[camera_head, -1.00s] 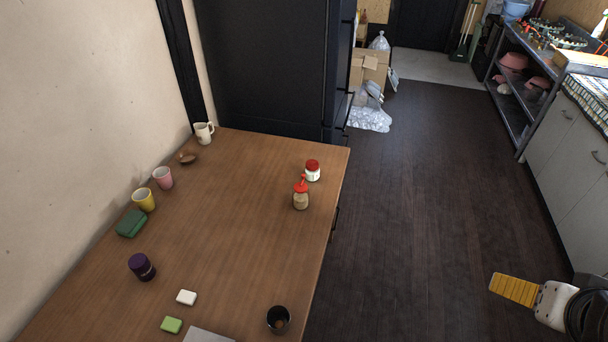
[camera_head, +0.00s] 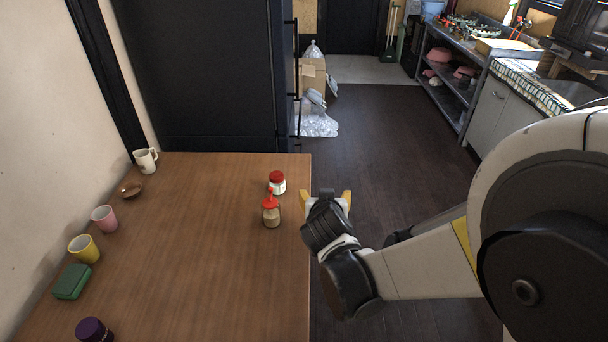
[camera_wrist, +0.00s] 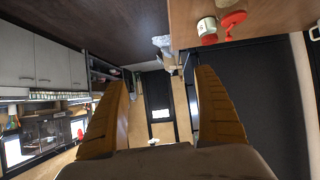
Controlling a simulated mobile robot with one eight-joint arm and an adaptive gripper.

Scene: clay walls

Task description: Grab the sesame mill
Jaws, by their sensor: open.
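The sesame mill (camera_head: 271,213), a small bottle with tan contents and a red spouted top, stands upright near the right edge of the wooden table. It also shows at the top of the wrist view, where its red top (camera_wrist: 232,20) is seen and its body is partly cut off. My gripper (camera_head: 326,194) is right of the mill, by the table's right edge, apart from it. Its yellow fingers are spread with nothing between them, as the wrist view (camera_wrist: 162,80) also shows.
A red-lidded jar (camera_head: 277,184) stands close behind the mill. The table (camera_head: 190,250) is clear left of them, with cups (camera_head: 104,218), a green box (camera_head: 72,282) and a purple-lidded jar (camera_head: 93,330) along the left. A dark fridge (camera_head: 200,80) stands behind the table.

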